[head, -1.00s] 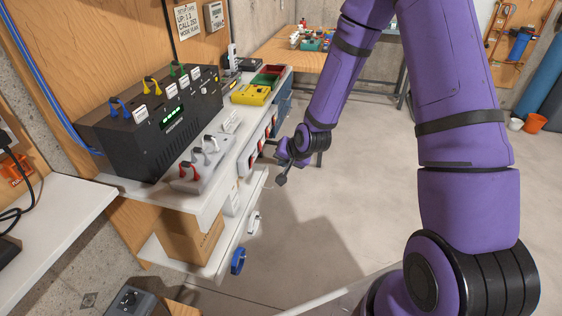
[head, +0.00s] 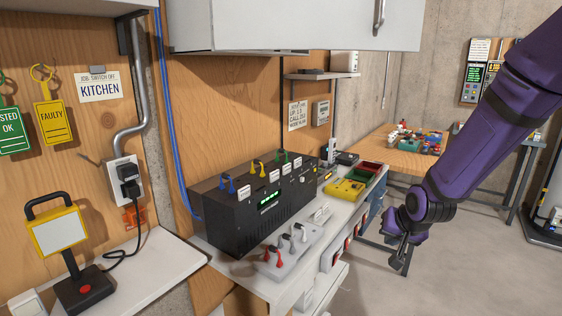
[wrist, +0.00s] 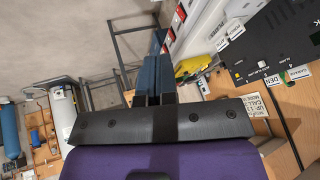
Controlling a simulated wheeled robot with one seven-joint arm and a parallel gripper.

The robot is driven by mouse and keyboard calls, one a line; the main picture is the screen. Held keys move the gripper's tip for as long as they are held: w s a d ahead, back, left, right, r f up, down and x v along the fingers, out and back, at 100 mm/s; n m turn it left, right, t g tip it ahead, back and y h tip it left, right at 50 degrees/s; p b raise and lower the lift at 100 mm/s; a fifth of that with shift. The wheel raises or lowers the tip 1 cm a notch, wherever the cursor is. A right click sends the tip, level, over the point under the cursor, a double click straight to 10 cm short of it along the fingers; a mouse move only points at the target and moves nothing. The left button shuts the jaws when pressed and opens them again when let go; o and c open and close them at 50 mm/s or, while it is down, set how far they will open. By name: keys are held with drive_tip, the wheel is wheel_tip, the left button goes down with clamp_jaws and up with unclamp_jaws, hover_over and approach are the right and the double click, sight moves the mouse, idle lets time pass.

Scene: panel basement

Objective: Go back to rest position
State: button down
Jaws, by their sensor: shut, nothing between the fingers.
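My gripper (head: 400,252) hangs in the air in the head view, just right of the white bench. It is apart from the bench and holds nothing. My purple arm reaches down to it from the upper right. In the wrist view my gripper (wrist: 153,85) shows end-on with its fingers together and nothing between them.
A wooden table (head: 400,153) is further back. A lamp (head: 62,240) stands on the left shelf. Open floor lies at right.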

drive_tip(key=s+d+r+n+h, duration=0.1)
drive_tip(key=s+r+n, duration=0.1)
drive_tip(key=s+r, duration=1.55)
drive_tip(key=s, duration=0.3)
drive_tip(key=s+d+r+n+g, duration=0.1)
drive_tip(key=s+r, duration=0.4)
drive_tip(key=s, duration=0.2)
drive_tip(key=shift+s+d+n, duration=0.2)
drive_tip(key=shift+s+n, duration=0.05)
drive_tip(key=shift+n, duration=0.05)
